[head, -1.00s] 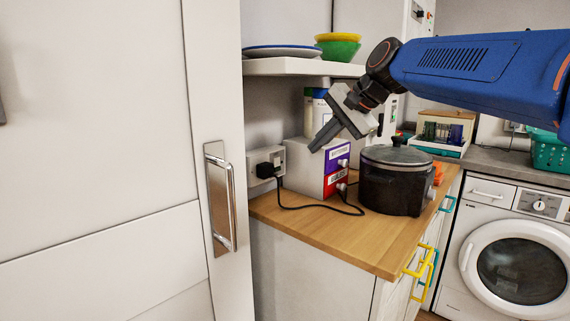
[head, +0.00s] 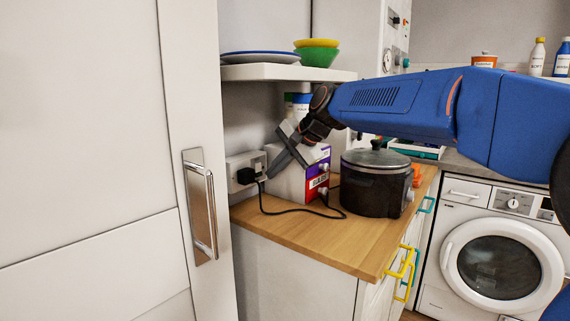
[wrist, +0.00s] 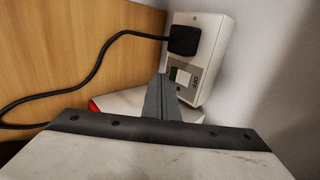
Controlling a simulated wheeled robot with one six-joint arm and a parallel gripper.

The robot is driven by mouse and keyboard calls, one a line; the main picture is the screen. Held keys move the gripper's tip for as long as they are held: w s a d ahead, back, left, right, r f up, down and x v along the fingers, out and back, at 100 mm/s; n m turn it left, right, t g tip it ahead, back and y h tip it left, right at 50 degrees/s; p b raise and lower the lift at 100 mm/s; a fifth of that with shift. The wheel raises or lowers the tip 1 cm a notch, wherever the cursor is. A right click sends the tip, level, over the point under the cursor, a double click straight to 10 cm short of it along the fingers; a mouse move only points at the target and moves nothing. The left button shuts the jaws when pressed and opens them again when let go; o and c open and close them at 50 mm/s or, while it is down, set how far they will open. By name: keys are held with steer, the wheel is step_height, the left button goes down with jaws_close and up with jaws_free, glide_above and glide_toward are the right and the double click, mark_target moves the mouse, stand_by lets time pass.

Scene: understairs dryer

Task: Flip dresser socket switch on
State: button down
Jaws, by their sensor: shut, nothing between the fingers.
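The white dresser socket (head: 257,158) is on the wall at the back left of the wooden top. A black plug (head: 246,176) sits in it. In the wrist view the socket (wrist: 210,26) shows the plug (wrist: 184,41) and, beside it, a small switch (wrist: 181,77) with a green patch and a dark label near it. My gripper (head: 270,174) is shut and empty, its tips close to the right side of the socket. In the wrist view the gripper tips (wrist: 163,78) are just beside the switch; I cannot tell whether they touch it.
White boxes with purple and red labels (head: 311,183) stand right of the socket, close to my gripper. A dark lidded pot (head: 372,190) stands further right. The black cable (head: 290,211) loops over the wooden top (head: 325,238). A shelf (head: 285,73) with dishes hangs above.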

mark_target(260, 172)
steer(key=shift+w+a+f, duration=0.15)
steer(key=shift+w+a, duration=0.65)
steer(key=shift+a, duration=0.25)
steer(key=shift+w+a, duration=0.1)
steer(key=shift+a, duration=0.05)
steer(key=shift+r, duration=0.8)
